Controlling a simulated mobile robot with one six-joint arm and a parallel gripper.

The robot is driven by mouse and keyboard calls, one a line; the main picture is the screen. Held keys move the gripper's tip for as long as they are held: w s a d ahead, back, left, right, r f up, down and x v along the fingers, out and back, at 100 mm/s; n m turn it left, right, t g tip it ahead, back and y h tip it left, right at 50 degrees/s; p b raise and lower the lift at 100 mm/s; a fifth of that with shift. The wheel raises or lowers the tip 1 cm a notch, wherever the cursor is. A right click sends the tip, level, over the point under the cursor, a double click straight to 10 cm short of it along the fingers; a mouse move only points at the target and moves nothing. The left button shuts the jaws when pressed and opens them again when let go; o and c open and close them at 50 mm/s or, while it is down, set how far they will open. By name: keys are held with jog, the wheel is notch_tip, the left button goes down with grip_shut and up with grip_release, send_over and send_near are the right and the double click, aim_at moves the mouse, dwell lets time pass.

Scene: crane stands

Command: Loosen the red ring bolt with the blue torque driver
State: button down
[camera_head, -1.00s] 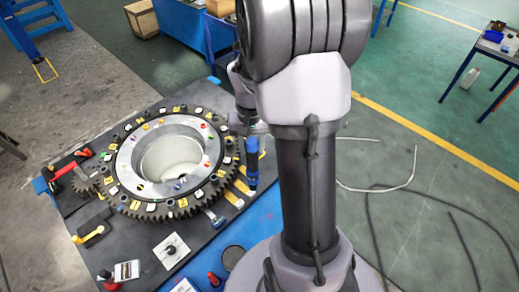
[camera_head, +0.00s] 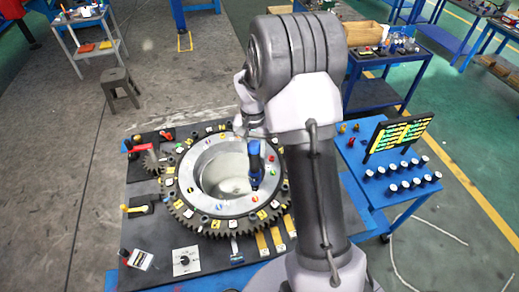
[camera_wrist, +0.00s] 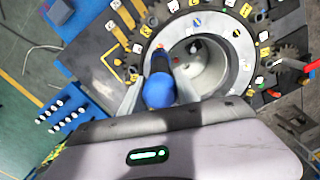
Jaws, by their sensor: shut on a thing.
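The blue torque driver (camera_head: 254,160) hangs roughly upright over the right side of the pale metal ring (camera_head: 198,203), its lower end close to the ring face. My gripper (camera_wrist: 158,84) is shut around its blue handle in the wrist view, one finger on each side. The ring carries several small coloured bolts. I cannot tell whether the tip touches a bolt. The driver hides the part of the ring under it in the wrist view.
A dark toothed gear (camera_head: 207,226) with several labelled posts surrounds the ring on the dark bench. A red-handled tool (camera_head: 141,148) lies at the back left. A blue side table (camera_head: 352,165) to the right holds several dark-and-white cylinders and a display board (camera_head: 402,133).

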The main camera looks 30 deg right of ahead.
aim_at(254, 164)
jog(key=shift+a, duration=0.2)
notch_tip(254, 164, down, 6)
jog(key=b, duration=0.5)
jog(key=shift+d+r, duration=0.1)
jog(key=shift+f+b, duration=0.9)
dwell(0.7)
